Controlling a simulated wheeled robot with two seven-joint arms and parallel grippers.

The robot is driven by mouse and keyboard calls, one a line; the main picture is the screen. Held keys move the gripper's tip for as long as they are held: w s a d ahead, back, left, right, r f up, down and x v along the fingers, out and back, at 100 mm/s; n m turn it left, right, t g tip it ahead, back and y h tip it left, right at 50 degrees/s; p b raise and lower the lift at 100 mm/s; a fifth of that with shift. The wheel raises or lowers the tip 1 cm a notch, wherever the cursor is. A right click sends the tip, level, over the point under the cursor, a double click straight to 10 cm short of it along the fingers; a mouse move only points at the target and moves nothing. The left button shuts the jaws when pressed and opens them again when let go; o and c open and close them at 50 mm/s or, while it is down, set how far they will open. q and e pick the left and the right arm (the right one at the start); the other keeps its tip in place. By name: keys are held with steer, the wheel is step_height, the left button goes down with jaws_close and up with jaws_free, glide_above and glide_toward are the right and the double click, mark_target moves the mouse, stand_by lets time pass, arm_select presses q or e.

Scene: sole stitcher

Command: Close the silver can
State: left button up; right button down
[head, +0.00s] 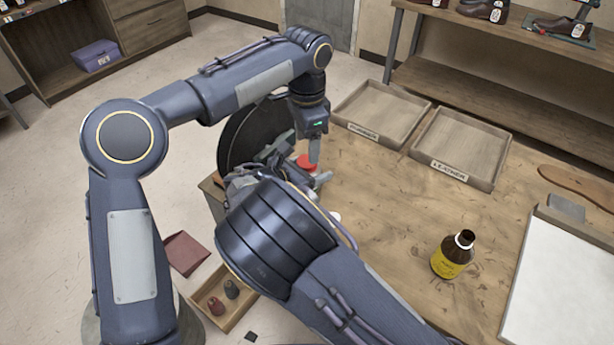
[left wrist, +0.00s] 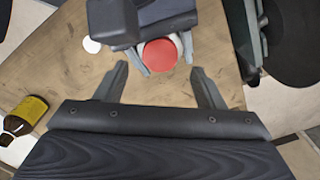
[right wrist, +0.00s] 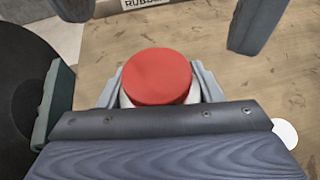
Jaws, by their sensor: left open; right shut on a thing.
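The silver can shows mostly as a pale rim (right wrist: 124,100) under a red lid (right wrist: 157,76) in the right wrist view. The red lid also shows in the head view (head: 307,161) and the left wrist view (left wrist: 160,55). It rests on top of the can; I cannot tell how tightly it sits. My right gripper (right wrist: 158,88) is shut around the can's body, one finger on each side. My left gripper (left wrist: 162,85) is open and empty close to the lid, its fingers apart and not touching it. Much of the can is hidden by my grippers.
A black wheel-like disc (head: 243,138) stands beside my grippers at the table's left edge. A small white disc (right wrist: 285,133) lies on the table near the can. A brown bottle (head: 453,255) and two wooden trays (head: 449,170) stand to the right. The mid-table is clear.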

mark_target(307, 161)
arm_select(q)
steer(key=shift+c, duration=0.3)
steer(key=r+n, duration=0.1)
steer(key=n, duration=0.1)
steer(key=shift+r+n, duration=0.2)
steer(key=shift+n, duration=0.1)
step_height(307, 161, up, 2)
steer(key=n, duration=0.4)
steer(key=shift+f, duration=4)
steer(key=shift+c, duration=0.3)
